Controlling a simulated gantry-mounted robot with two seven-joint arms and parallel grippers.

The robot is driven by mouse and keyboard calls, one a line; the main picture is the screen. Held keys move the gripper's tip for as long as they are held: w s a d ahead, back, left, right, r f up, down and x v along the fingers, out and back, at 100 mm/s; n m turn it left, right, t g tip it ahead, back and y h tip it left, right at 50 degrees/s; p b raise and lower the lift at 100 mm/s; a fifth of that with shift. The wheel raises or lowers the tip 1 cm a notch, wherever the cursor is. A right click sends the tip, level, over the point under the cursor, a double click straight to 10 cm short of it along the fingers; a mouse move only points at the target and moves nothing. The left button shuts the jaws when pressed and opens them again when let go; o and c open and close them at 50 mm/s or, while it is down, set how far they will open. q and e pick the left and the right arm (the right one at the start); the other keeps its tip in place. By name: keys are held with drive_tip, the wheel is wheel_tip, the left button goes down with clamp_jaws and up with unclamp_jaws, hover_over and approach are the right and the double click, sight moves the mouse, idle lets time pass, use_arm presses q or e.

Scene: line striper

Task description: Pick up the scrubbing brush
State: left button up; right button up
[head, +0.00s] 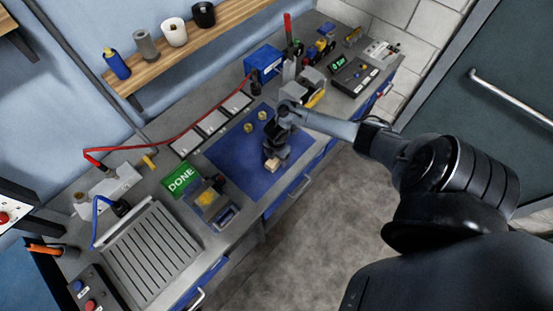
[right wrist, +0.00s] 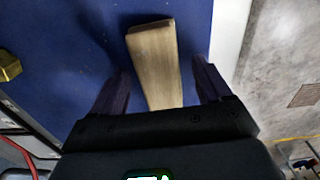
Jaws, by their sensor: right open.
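The scrubbing brush (right wrist: 155,62) shows in the right wrist view as a pale wooden block lying on the blue mat (right wrist: 75,30). In the head view its wooden end (head: 272,164) shows just below my right gripper (head: 275,155), which hides the rest. Bristles cannot be seen. In the right wrist view my right gripper (right wrist: 160,92) is open, with one dark finger on each side of the wooden block. The block's near end reaches between the fingers; I cannot tell whether either finger touches it. My left gripper is not in view.
Brass-coloured pieces (head: 248,127) lie on the mat beside the gripper. A green DONE sign (head: 180,179) and a tray with a yellow item (head: 207,197) stand to the left. A blue box (head: 264,63) stands behind. The bench's front edge is close to the brush.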

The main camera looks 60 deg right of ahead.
drive_tip(key=c, duration=1.2)
drive_tip(key=shift+r, duration=0.1)
drive_tip(key=shift+r, duration=0.45)
drive_tip(key=r, duration=0.3)
drive_tip(key=shift+s+a+r+p, duration=0.1)
drive_tip(key=shift+s+r+p, duration=0.15)
drive_tip(key=shift+s+p, duration=0.05)
drive_tip(key=s+a+r, duration=0.2)
drive_tip(key=s+r, duration=0.4)
drive_tip(key=s, duration=0.4)
drive_tip(key=shift+s+r+p, duration=0.25)
drive_tip(key=shift+s+p, duration=0.15)
drive_tip(key=shift+a, duration=0.1)
